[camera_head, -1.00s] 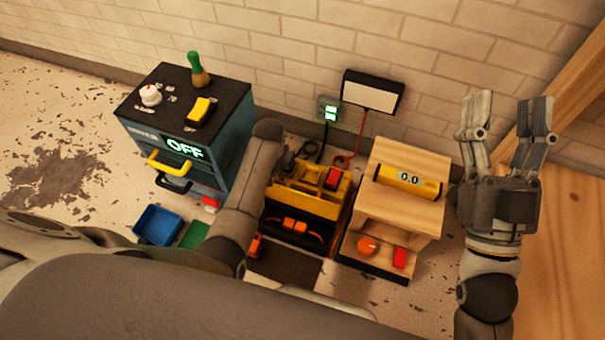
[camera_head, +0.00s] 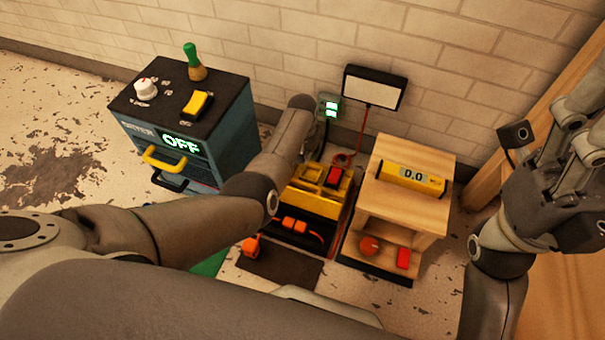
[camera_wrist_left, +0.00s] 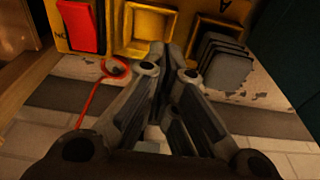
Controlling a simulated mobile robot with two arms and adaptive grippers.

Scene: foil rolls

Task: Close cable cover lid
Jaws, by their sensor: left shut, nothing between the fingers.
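The yellow box (camera_head: 315,202) with a red rocker switch (camera_head: 334,175) stands on the floor near the wall. I cannot tell which part is the cable cover lid. My left arm reaches over the box's left side toward the wall, hiding its left end and the left gripper's fingertips. In the left wrist view my left gripper (camera_wrist_left: 168,60) is shut and empty, with its tips close to the box's yellow square frames (camera_wrist_left: 148,28); contact is unclear. A dark grey ribbed piece (camera_wrist_left: 224,62) lies right of the fingers. My right gripper (camera_head: 575,130) is raised at far right, partly cut off.
A teal cabinet (camera_head: 232,135) reading OFF stands left, and a wooden stand (camera_head: 420,160) with a yellow display stands right. A green-lit wall unit (camera_head: 328,108), a white panel (camera_head: 372,90) and a red cable (camera_head: 345,158) are behind. An orange piece (camera_head: 251,246) lies in front of the box.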

